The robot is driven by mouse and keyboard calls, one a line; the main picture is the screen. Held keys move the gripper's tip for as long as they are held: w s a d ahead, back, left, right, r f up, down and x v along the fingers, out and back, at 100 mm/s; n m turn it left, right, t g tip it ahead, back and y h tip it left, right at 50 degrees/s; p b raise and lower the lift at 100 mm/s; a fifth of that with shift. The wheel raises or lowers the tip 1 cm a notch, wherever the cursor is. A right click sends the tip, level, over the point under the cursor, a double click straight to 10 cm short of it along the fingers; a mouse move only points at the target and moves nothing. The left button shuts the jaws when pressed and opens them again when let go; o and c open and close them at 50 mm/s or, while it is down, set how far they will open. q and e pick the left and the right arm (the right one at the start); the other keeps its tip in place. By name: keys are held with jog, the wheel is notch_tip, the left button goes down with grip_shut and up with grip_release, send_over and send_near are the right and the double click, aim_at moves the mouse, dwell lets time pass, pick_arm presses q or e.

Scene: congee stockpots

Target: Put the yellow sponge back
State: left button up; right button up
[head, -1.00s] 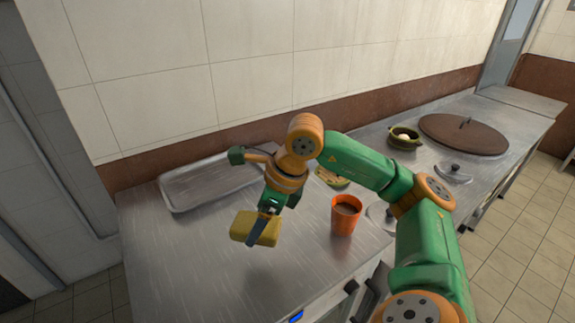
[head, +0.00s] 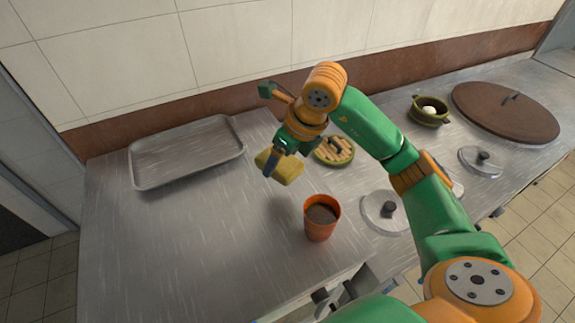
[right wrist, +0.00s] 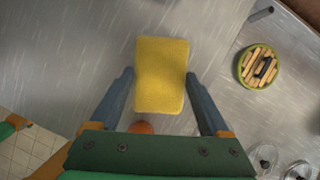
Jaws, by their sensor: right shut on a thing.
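The yellow sponge (head: 289,171) is in my right gripper (head: 273,167), held in the air above the steel counter (head: 190,245). In the right wrist view the sponge (right wrist: 160,75) lies between the two fingers (right wrist: 160,90), its long side pointing away from the palm. A shallow metal tray (head: 185,184) lies empty on the counter at the back left, to the left of the sponge. My left gripper is not in view.
An orange cup with dark contents (head: 320,218) stands in front of the sponge. A green round dish of sticks (head: 334,150), glass lids (head: 384,212), a green pot (head: 430,112) and a big brown lid (head: 505,112) are to the right. The counter's left part is clear.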

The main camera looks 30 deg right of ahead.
aim_at(287, 160)
jog(key=f, duration=0.1)
jog(key=w+d+f, duration=0.2)
jog(key=f, duration=0.1)
jog(key=shift+w+d+p, duration=0.2)
jog(key=shift+d+p, duration=0.05)
jog(key=shift+p, duration=0.05)
notch_tip(287, 160, down, 3)
jog(key=shift+w+f+p, duration=0.15)
jog(key=shift+f+p, duration=0.05)
jog(key=shift+p, duration=0.5)
jog(key=shift+d, duration=0.1)
jog(key=shift+f, duration=0.15)
jog(key=o, duration=1)
jog(key=shift+r, duration=0.25)
jog(key=b+v, duration=0.1)
jog(key=v, duration=1)
jog(key=shift+s+r, duration=0.25)
jog(key=shift+r, duration=0.1)
jog(key=shift+d, duration=0.1)
